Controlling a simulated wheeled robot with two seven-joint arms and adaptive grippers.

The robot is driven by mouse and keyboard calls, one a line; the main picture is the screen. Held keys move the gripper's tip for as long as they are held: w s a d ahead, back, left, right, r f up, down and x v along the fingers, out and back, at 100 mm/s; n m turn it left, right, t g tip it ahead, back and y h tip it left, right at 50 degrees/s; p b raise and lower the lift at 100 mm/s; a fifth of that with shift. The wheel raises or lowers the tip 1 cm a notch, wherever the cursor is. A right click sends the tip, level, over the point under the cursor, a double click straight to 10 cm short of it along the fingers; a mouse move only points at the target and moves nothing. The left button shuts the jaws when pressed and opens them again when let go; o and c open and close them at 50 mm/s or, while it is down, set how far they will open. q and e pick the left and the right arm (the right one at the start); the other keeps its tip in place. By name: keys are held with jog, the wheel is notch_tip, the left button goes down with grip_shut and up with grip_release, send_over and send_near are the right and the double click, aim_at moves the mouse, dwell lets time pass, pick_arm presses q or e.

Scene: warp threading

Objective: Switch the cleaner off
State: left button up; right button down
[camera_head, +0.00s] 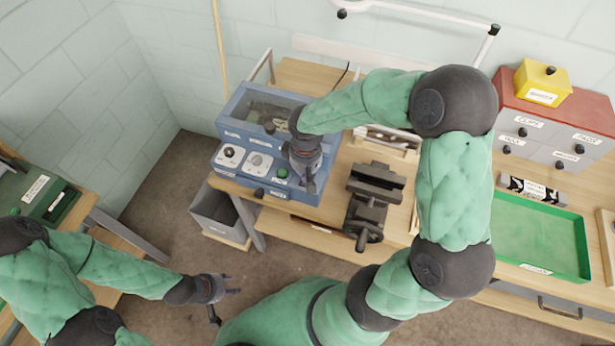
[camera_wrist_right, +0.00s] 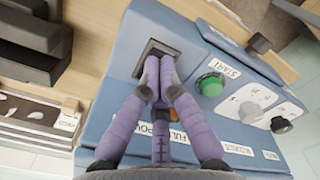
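The cleaner (camera_head: 232,112) is a blue box with a tank on the workbench and a sloped control panel with dials and a green START button (camera_head: 282,173). In the right wrist view the panel (camera_wrist_right: 118,75) shows a black square switch recess (camera_wrist_right: 155,58) beside the green button (camera_wrist_right: 211,85). My right gripper (camera_head: 309,186) is over the panel's right end. Its purple fingers (camera_wrist_right: 160,68) are together and empty, with the tips at the recess, partly hiding the switch. I cannot tell whether they touch it. My left gripper (camera_head: 236,285) is open and empty, low over the floor.
A dark vise (camera_head: 372,195) stands on the bench right of the cleaner. A green tray (camera_head: 535,235) and a red-topped drawer cabinet (camera_head: 550,125) are further right. A grey bin (camera_head: 215,212) is below the cleaner's left end.

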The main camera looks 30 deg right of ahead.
jog(key=shift+f, duration=0.3)
jog(key=shift+r, duration=0.1)
jog(key=shift+r+p, duration=2.45)
jog(key=shift+r, duration=1.05)
jog(key=shift+f, duration=0.1)
